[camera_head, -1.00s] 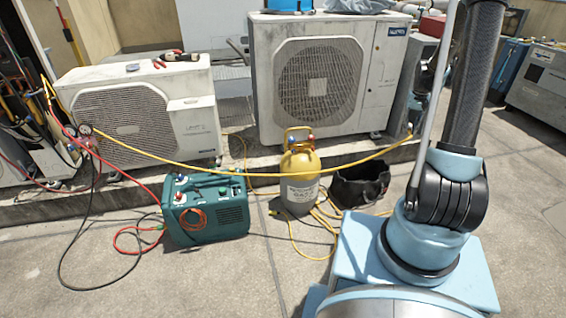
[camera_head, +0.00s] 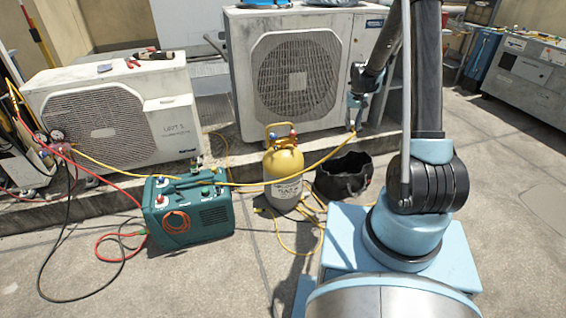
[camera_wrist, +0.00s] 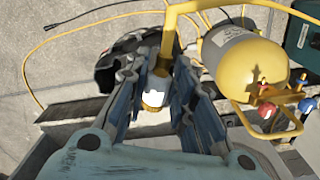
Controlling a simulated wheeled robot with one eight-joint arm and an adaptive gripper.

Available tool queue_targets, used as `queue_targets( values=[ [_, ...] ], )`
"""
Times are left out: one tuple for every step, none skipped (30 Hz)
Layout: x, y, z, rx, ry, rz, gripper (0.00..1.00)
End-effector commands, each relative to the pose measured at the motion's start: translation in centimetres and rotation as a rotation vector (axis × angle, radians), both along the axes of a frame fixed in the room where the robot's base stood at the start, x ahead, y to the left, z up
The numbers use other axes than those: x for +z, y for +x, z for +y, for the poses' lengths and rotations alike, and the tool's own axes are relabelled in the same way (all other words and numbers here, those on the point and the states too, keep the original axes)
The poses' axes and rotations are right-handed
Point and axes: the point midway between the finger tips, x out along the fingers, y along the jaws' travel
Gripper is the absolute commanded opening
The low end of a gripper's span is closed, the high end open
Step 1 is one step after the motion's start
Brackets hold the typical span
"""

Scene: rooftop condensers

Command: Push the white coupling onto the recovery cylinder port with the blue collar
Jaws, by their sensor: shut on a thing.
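My gripper (camera_wrist: 158,76) is shut on the white coupling (camera_wrist: 153,98) at the end of the yellow hose (camera_wrist: 169,32). In the head view my gripper (camera_head: 356,112) hangs to the right of the recovery cylinder and above its valves, with the hose running down from it. The yellow and grey recovery cylinder (camera_head: 283,178) stands upright on the floor. Its blue-collared port (camera_wrist: 307,104) and a red one (camera_wrist: 267,111) show at its top in the wrist view. The coupling is apart from the ports. The fingers partly hide it.
A black open bag (camera_head: 343,186) stands right of the cylinder. The green recovery machine (camera_head: 187,212) is to its left. Two condensers (camera_head: 296,80) (camera_head: 112,115) stand behind on a low ledge. Hoses lie on the floor. The yellow hose crosses in front of the cylinder.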

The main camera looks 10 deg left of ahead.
Motion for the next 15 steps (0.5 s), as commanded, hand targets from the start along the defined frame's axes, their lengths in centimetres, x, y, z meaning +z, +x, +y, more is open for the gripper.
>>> queue_targets(
  values=[
    [-1.0, -0.4, 2.4, 0.027, -0.001, 0.000, 0.00],
    [-1.5, -0.7, 3.6, 0.039, -0.001, 0.000, 0.00],
    [-2.2, -1.1, 5.1, 0.057, -0.002, 0.000, 0.00],
    [-2.7, -1.4, 6.3, 0.069, -0.002, 0.001, 0.00],
    [-3.2, -1.8, 7.5, 0.081, -0.003, 0.001, 0.00],
    [-3.9, -2.3, 9.0, 0.098, -0.004, 0.001, 0.00],
    [-4.4, -2.7, 10.1, 0.111, -0.004, 0.001, 0.00],
    [-5.0, -3.2, 11.3, 0.123, -0.005, 0.001, 0.00],
    [-5.7, -3.9, 12.7, 0.139, -0.005, 0.001, 0.00],
    [-6.2, -4.3, 13.9, 0.152, -0.006, 0.001, 0.00],
    [-6.7, -4.9, 14.9, 0.164, -0.007, 0.001, 0.00],
    [-7.4, -5.7, 16.4, 0.181, -0.007, 0.001, 0.00],
    [-8.0, -6.2, 17.5, 0.193, -0.007, 0.001, 0.00],
    [-8.5, -6.9, 18.5, 0.205, -0.008, 0.001, 0.00],
    [-9.2, -7.7, 19.8, 0.222, -0.009, 0.001, 0.00]
  ],
)
